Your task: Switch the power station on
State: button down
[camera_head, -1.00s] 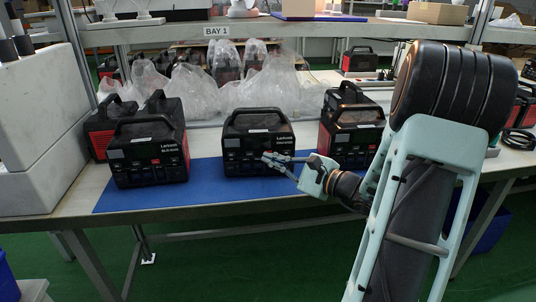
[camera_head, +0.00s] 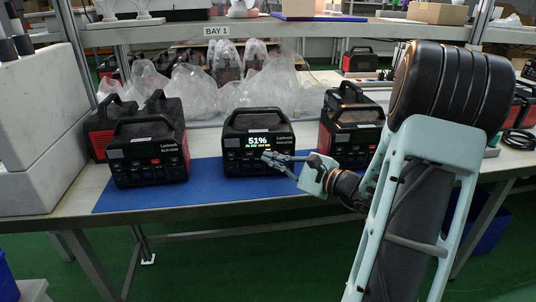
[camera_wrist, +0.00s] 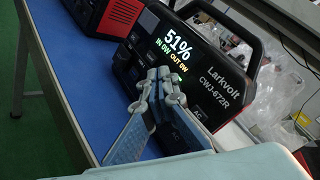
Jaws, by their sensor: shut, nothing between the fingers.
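The black power station (camera_head: 258,151) in the middle stands upright on a blue mat (camera_head: 210,183). Its screen is lit and reads 51%, with IN 0W and OUT 0W in the wrist view, where the power station (camera_wrist: 218,62) is labelled Larkvolt CWJ-672R.
A red and black power station (camera_head: 148,150) stands to the left on the mat, its screen dark. Another power station (camera_head: 350,130) stands to the right, behind my arm. Plastic bags (camera_head: 262,88) lie behind. The mat's front strip is clear.

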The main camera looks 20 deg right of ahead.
jog(key=shift+s+a, duration=0.25)
jog(key=shift+s, duration=0.35)
jog(key=s, duration=0.2)
jog(key=s+a, duration=0.2)
jog(key=s, duration=0.1)
jog(key=shift+s+b, duration=0.3)
jog(key=shift+b, duration=0.05)
dwell(0.5)
